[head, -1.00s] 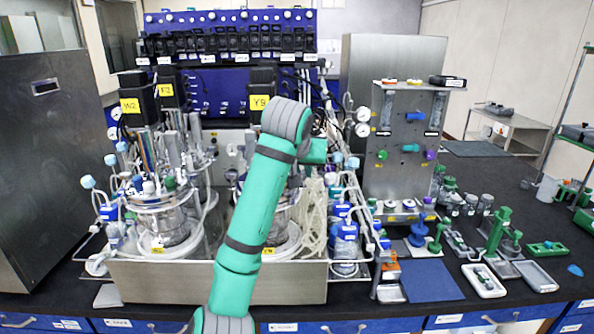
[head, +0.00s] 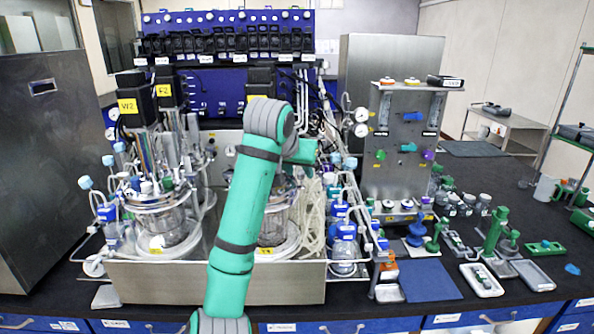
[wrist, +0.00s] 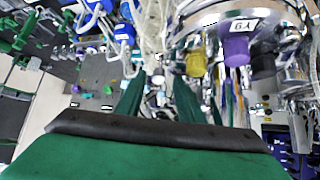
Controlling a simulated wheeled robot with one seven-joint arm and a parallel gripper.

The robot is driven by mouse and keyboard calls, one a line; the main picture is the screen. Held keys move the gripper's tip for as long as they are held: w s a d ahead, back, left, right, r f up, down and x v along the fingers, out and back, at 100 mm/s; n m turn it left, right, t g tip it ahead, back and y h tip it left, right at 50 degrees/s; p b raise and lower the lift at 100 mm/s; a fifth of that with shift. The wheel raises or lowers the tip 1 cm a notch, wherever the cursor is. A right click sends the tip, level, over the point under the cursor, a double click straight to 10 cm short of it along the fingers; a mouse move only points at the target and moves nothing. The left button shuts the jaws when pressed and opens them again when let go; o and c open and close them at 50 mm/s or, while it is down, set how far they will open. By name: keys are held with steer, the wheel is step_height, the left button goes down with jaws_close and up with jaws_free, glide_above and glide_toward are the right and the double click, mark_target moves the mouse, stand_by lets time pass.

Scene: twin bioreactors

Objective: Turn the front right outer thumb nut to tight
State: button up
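The right bioreactor vessel (head: 273,222) stands in a steel tray, largely hidden behind my arm in the head view. In the wrist view its shiny metal head plate (wrist: 213,14) is at the upper right, with an upside-down label, a yellow cap (wrist: 196,64) and a purple cap (wrist: 236,48). I cannot pick out the front right outer thumb nut for certain among the small fittings. My gripper (wrist: 160,80) has its two green fingers apart with a gap between them, beside the plate's edge. Nothing is clearly held. The head view hides the fingers.
The left vessel (head: 160,217) stands beside it in the steel tray (head: 200,284). Pale looped tubing (head: 312,215) and blue-capped bottles (head: 343,240) crowd the right side. A steel valve panel (head: 403,155) stands farther right. The blue mat (head: 430,284) is bare.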

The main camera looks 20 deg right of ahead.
steer(key=v, duration=1.1)
